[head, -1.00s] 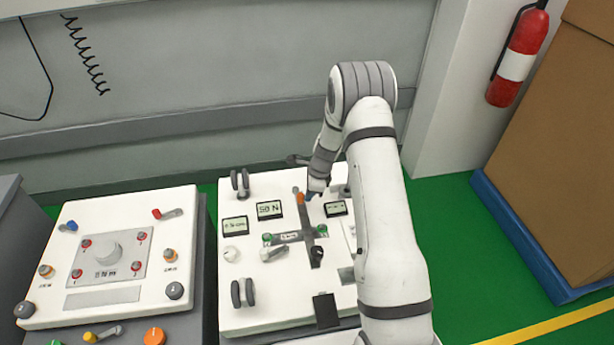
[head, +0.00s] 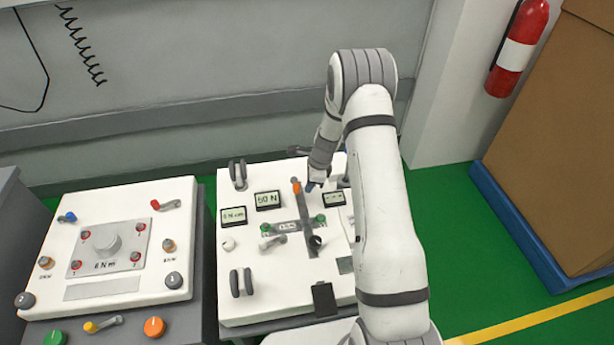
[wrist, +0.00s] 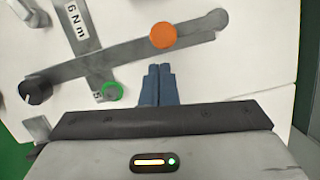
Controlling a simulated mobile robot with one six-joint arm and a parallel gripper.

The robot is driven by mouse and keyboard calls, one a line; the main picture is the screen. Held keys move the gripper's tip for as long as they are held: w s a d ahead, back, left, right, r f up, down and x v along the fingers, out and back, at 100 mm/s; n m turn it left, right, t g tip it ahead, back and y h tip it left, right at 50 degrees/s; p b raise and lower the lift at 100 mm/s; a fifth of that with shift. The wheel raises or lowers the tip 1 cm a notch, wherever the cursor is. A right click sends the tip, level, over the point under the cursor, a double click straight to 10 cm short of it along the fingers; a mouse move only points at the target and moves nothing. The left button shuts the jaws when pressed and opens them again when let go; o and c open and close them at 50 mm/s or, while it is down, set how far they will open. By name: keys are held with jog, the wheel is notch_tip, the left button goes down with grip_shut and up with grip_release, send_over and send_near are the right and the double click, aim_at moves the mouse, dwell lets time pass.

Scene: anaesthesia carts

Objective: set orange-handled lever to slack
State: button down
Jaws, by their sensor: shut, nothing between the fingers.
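The orange-handled lever (head: 297,188) is on the white top of the right cart, in a long grey strip. In the wrist view its round orange knob (wrist: 163,35) sits toward the upper right part of that strip. My gripper (head: 311,187) is just right of the knob in the head view. In the wrist view my gripper's blue fingers (wrist: 159,68) are together and empty, below the knob with a small gap. A black knob (wrist: 36,91) is at the strip's other end. I cannot read any slack mark.
A green knob (wrist: 113,92) on a crossing strip is left of my fingers in the wrist view. Small displays (head: 268,201) and grey double posts (head: 241,283) stand on the same top. Another cart (head: 110,285) is at left. A fire extinguisher (head: 518,50) hangs at right.

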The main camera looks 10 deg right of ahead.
jog(key=d, duration=0.1)
jog(key=d+r, duration=0.1)
jog(key=d, duration=0.1)
jog(key=shift+s+r, duration=0.2)
jog(key=shift+s, duration=0.1)
jog(key=v, duration=0.8)
jog(key=shift+s+r, duration=0.2)
jog(key=shift+r, duration=0.05)
jog(key=s+a+r+n+t+h+p, duration=0.1)
jog(key=s+a+r+n, duration=0.1)
jog(key=s+r+n, duration=0.6)
jog(key=s+a+r+n, duration=0.25)
jog(key=s+r, duration=0.35)
jog(key=r, duration=0.5)
jog(key=s+r+n+h, duration=0.1)
jog(key=s+r+n, duration=0.2)
jog(key=s, duration=0.5)
jog(key=s+r+n+t+p, duration=0.1)
jog(key=s+r+n, duration=0.2)
jog(key=s+n, duration=0.3)
jog(key=s, duration=0.3)
jog(key=shift+d+h, duration=0.25)
jog(key=shift+h, duration=0.15)
